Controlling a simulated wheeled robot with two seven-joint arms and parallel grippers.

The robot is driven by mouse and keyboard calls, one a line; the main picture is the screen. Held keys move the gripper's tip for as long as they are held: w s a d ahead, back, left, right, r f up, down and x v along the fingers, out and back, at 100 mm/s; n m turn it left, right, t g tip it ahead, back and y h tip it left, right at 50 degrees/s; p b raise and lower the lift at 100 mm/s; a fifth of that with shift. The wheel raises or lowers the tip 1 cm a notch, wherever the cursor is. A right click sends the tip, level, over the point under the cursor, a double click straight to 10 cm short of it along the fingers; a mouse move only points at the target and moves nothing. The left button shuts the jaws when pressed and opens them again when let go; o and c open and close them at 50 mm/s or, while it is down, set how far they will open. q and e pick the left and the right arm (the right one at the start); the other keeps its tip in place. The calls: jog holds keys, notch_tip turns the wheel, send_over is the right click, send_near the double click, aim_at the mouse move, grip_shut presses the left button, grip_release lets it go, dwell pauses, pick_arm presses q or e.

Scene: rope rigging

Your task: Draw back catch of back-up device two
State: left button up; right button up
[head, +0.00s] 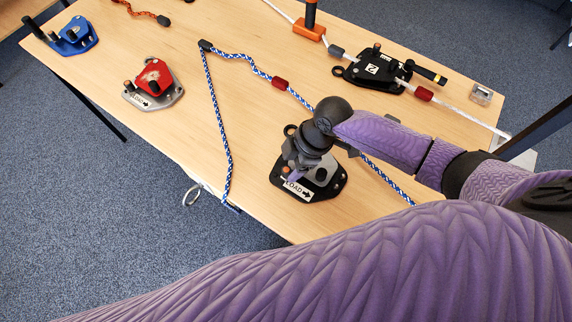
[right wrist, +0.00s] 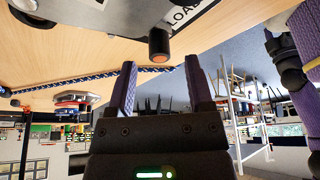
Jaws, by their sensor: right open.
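A black and grey device with a LOAD arrow label (head: 307,186) lies on the table under my right gripper (head: 290,160). The gripper covers much of it in the head view. In the right wrist view, the two fingers (right wrist: 160,78) are apart with nothing between them. A dark round knob with a copper-coloured end (right wrist: 158,44) hangs from the plate just beyond the fingertips, apart from them. Another black device (head: 378,70) with a white mark, possibly a 2, sits on the white rope further back. I cannot tell which is device two. My left gripper is out of view.
A blue-and-white rope (head: 222,125) crosses the table (head: 165,45) and passes by the near device. A red device (head: 154,82) and a blue device (head: 74,36) stand at left. An orange block with a dark post (head: 309,28) stands at the back.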

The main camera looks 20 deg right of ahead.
aim_at(287, 169)
jog(key=x, duration=0.3)
jog(key=shift+f+b, duration=0.15)
jog(key=shift+b, duration=0.25)
grip_shut()
dwell(1.0)
